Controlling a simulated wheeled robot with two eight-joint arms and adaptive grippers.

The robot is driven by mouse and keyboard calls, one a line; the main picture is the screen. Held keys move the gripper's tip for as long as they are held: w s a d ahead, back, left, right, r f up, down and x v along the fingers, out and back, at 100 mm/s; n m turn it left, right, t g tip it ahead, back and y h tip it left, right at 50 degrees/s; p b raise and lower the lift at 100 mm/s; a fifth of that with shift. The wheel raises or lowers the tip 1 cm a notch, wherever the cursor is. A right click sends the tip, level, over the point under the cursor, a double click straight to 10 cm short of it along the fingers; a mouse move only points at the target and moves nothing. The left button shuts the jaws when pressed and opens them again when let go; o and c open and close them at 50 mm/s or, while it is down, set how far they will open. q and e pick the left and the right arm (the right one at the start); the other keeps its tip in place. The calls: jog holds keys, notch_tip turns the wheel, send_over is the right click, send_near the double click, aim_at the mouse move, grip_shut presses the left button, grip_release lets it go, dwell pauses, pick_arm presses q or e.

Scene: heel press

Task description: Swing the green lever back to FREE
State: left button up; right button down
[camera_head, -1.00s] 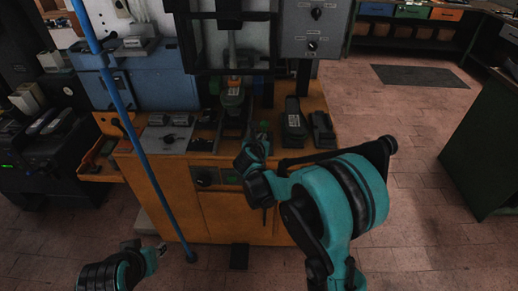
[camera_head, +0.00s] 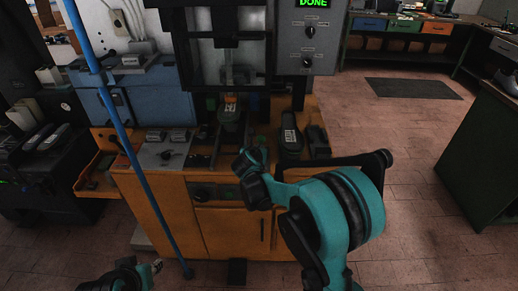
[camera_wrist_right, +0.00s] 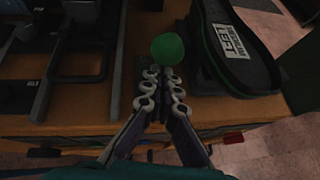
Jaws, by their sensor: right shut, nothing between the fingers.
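The green lever's round knob (camera_wrist_right: 168,49) shows in the right wrist view, just beyond my fingertips. Its arm below the knob is mostly hidden by my fingers. In the head view the green knob (camera_head: 262,140) is small, at the front of the orange bench. My right gripper (camera_wrist_right: 163,76) is shut and empty, its tips right at the near side of the knob. I cannot tell whether they touch it. The right gripper (camera_head: 257,155) also shows in the head view. My left gripper (camera_head: 155,266) is low at the bottom left, away from the bench; its jaws are unclear.
A dark shoe form with a white label (camera_wrist_right: 236,42) stands close right of the knob. Dark rails and brackets (camera_wrist_right: 75,60) lie to its left. The press frame (camera_head: 228,60) rises behind. A display (camera_head: 313,3) reads DONE. A blue pole (camera_head: 125,135) stands left.

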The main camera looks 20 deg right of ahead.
aim_at(259, 136)
jog(key=w+g+p, duration=0.1)
jog(key=w+r+p, duration=0.1)
jog(key=p, duration=0.1)
jog(key=shift+w+d+r+g+y, duration=0.15)
jog(key=shift+d+r+g+y, duration=0.15)
jog(key=shift+d+g, duration=0.1)
jog(key=shift+w+d+r+p, duration=0.15)
jog(key=shift+w+p, duration=0.1)
jog(key=shift+w, duration=0.35)
jog(key=shift+w+d+r+p, duration=0.1)
jog(key=shift+w+p, duration=0.1)
jog(key=shift+w, duration=0.35)
jog(key=w, duration=0.2)
jog(key=shift+w+d, duration=0.35)
jog(key=shift+d, duration=0.05)
jog(key=shift+w+r, duration=0.1)
jog(key=shift+r, duration=0.1)
